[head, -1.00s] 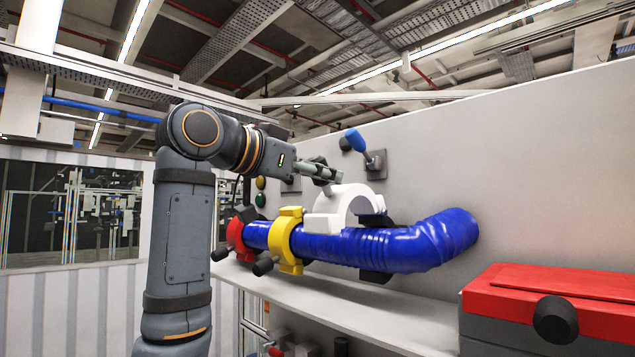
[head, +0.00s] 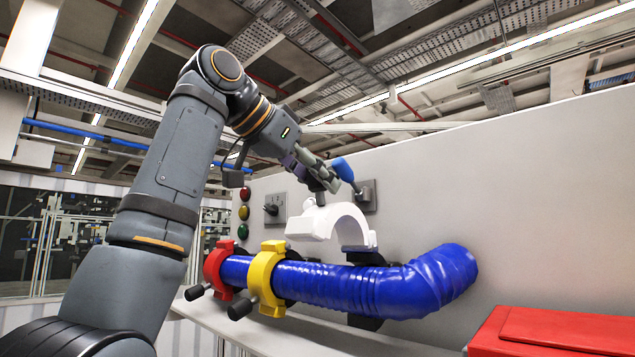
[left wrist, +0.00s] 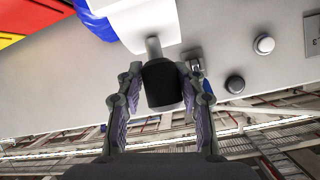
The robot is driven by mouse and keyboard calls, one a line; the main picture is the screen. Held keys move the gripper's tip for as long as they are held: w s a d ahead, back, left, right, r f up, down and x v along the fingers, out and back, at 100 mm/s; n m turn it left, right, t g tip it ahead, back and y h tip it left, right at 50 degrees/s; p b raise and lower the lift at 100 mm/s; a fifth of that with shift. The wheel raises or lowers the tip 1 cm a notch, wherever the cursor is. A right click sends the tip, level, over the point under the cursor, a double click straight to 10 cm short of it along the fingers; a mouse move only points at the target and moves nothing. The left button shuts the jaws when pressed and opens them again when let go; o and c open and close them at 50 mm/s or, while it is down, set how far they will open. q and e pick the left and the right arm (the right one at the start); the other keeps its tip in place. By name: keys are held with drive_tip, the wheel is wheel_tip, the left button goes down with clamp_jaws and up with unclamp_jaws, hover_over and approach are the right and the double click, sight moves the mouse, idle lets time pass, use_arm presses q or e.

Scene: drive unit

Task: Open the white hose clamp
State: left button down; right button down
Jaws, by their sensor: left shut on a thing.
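The white hose clamp's upper half (head: 335,222) is an arch standing raised above the blue hose (head: 340,285), with a gap under its left end. Its black lower part (head: 368,258) stays at the hose. My left gripper (head: 322,185) is at the top of the arch. In the left wrist view the left fingers (left wrist: 160,72) are shut on the clamp's black knob (left wrist: 163,88), on a short grey stem from the white body (left wrist: 145,22). In the head view the fingers mostly hide the knob. My right gripper is in neither view.
A yellow clamp (head: 262,275) and a red clamp (head: 214,270) sit around the hose to the left. A blue-handled lever (head: 342,168) on the wall is close behind my left gripper. A red-lidded box (head: 550,332) stands at lower right.

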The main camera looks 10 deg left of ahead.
use_arm(q)
drive_tip(key=shift+r, duration=0.15)
drive_tip(key=c, duration=1.1)
unclamp_jaws()
drive_tip(key=shift+a, duration=0.1)
drive_tip(key=shift+o, duration=0.7)
drive_tip(key=shift+s+a, duration=0.1)
drive_tip(key=shift+a, duration=0.1)
drive_tip(key=shift+s, duration=0.1)
drive_tip(key=shift+s+a+r, duration=0.1)
drive_tip(key=v, duration=1.1)
drive_tip(key=shift+s, duration=0.2)
